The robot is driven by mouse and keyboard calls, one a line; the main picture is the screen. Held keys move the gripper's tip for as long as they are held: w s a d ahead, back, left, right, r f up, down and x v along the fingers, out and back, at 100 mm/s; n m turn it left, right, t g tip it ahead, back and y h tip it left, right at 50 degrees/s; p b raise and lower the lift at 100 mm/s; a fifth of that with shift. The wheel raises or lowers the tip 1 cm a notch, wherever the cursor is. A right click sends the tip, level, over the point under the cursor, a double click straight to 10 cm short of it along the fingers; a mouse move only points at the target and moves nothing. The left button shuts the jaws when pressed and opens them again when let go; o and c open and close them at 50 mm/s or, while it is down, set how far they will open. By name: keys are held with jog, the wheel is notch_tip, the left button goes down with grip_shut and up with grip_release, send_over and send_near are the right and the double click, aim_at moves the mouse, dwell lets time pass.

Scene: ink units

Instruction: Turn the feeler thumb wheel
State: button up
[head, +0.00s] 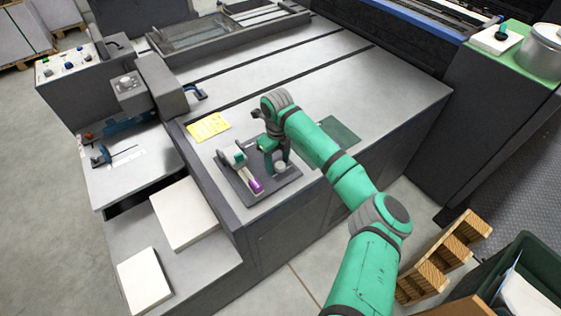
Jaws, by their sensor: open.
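I cannot tell for certain which part is the feeler thumb wheel. A small pale round knob (126,81) sits on a dark block at the upper left of the machine. A small blue-black fitting (99,158) stands on the grey side table below it. My gripper (272,160) points down over a dark tray (262,195) on the machine top, well to the right of both parts. It is open. Its fingertips are small and partly merge with the tray's contents, so contact cannot be told.
The tray holds a purple-tipped item (256,186) and a small pale cylinder (280,167). A yellow note (208,127) and a green mat (340,131) lie nearby. White paper stacks (183,213) stand at lower left. A control panel (75,65) is at upper left. The machine's middle top is clear.

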jog(key=shift+d, duration=0.45)
jog(key=c, duration=1.1)
jog(key=shift+o, duration=0.2)
jog(key=shift+d+m, duration=0.15)
jog(key=shift+m, duration=2.05)
jog(key=o, duration=1.1)
jog(key=shift+c, duration=0.2)
jog(key=shift+w+r, duration=0.1)
